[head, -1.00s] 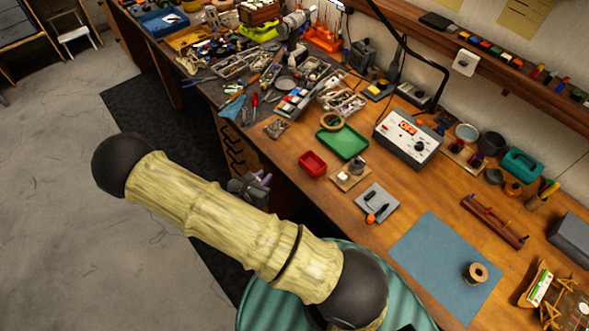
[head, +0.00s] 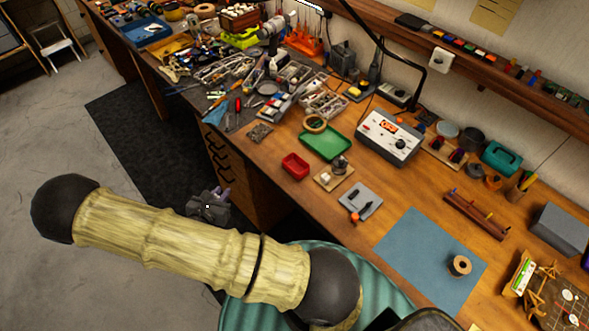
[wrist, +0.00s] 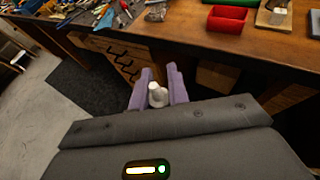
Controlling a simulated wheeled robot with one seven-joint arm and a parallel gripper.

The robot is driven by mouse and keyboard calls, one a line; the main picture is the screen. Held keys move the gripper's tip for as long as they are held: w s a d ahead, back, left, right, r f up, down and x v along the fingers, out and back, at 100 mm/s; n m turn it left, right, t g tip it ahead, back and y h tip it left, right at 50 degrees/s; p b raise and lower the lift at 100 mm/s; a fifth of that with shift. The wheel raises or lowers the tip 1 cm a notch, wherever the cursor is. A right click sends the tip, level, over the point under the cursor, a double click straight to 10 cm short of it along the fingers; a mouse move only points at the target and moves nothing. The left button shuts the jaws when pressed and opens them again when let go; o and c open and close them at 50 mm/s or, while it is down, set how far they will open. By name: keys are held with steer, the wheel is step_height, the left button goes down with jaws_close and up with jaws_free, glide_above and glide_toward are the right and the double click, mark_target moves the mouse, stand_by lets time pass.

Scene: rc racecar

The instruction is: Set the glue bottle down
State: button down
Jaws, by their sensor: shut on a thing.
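My gripper (head: 224,192) has purple fingers. In the head view it shows beyond my pale arm link, low beside the bench front. In the wrist view my gripper (wrist: 160,72) is shut on a small white thing, which I take to be the glue bottle (wrist: 157,96). Only its white top shows between the fingers; its lower part is hidden. In the head view I cannot make out the bottle. The wooden bench (head: 280,180) lies ahead of the gripper, which is off its front edge and not over the top.
A blue mat (head: 425,250) bears a spool (head: 459,265). Bare wood shows left of the red tray. Tools crowd the bench's far end.

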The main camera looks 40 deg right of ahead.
steer(key=d+r+m+g+h+b, duration=0.1)
steer(key=d+b, duration=0.6)
steer(key=d, duration=0.8)
steer(key=d+r+m+g+h+b, duration=0.2)
steer(key=d+r+m+g+b, duration=0.2)
steer(key=d, duration=1.1)
steer(key=m+g+b, duration=0.1)
steer(key=g+b, duration=0.1)
steer(key=b, duration=0.1)
steer(key=shift+d+r+m+b, duration=0.25)
steer(key=shift+d+m+b, duration=0.05)
steer(key=shift+m+b, duration=0.1)
glide_above(300, 166)
steer(key=shift+f+p, duration=0.35)
steer(key=shift+f, duration=2.6)
steer(key=shift+f+p, duration=0.35)
steer(key=shift+f, duration=1.7)
